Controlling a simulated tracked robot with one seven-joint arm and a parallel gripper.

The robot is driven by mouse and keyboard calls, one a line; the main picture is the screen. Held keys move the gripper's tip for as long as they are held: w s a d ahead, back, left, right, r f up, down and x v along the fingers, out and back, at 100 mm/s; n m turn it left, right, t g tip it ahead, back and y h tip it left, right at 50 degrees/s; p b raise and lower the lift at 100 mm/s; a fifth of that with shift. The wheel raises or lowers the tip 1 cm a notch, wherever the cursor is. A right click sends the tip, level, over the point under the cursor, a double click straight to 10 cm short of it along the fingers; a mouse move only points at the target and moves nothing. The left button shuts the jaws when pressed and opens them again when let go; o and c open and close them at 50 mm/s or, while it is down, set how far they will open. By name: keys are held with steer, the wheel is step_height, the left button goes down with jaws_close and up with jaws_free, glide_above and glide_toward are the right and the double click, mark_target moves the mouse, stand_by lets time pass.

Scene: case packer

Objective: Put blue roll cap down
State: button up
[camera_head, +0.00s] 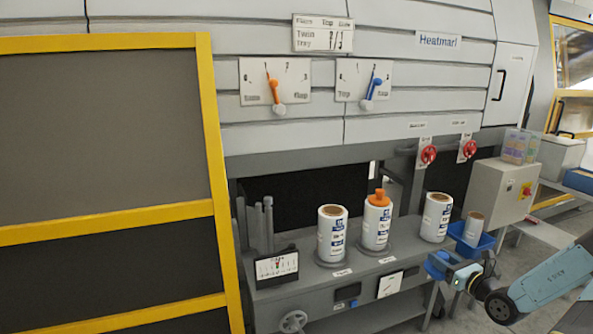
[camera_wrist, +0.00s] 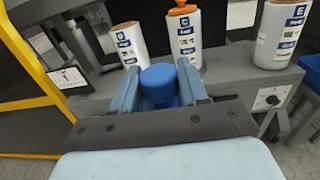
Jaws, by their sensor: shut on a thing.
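The blue roll cap (camera_wrist: 160,84) is between the fingers of my gripper (camera_wrist: 157,88) in the wrist view. My gripper is shut on it. In the head view my gripper (camera_head: 441,266) and the blue cap are at the right, in front of the grey bench (camera_head: 325,311). Three white rolls stand on the bench: a left roll (camera_head: 332,234), a middle roll (camera_head: 376,228) with an orange cap (camera_head: 379,198) on top, and a right roll (camera_head: 436,217). The left and right rolls have bare brown tops.
A blue bin (camera_head: 470,242) with a small roll (camera_head: 473,228) in it is right of the bench. A yellow-framed guard (camera_head: 218,190) closes off the left side. A handwheel (camera_head: 293,321) and a small chart stand (camera_head: 277,267) are at the bench's left front.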

steer(key=w+a+r, duration=0.3)
steer(key=w+a, duration=0.3)
steer(key=a, duration=0.4)
steer(key=w+a+r+h, duration=0.1)
steer(key=w+a+r, duration=0.2)
steer(key=w+a, duration=0.4)
steer(key=a, duration=0.4)
steer(key=shift+a+m+t+h, duration=0.2)
steer(key=shift+m+t+h, duration=0.1)
steer(key=shift+w+d, duration=0.1)
steer(key=shift+d, duration=0.1)
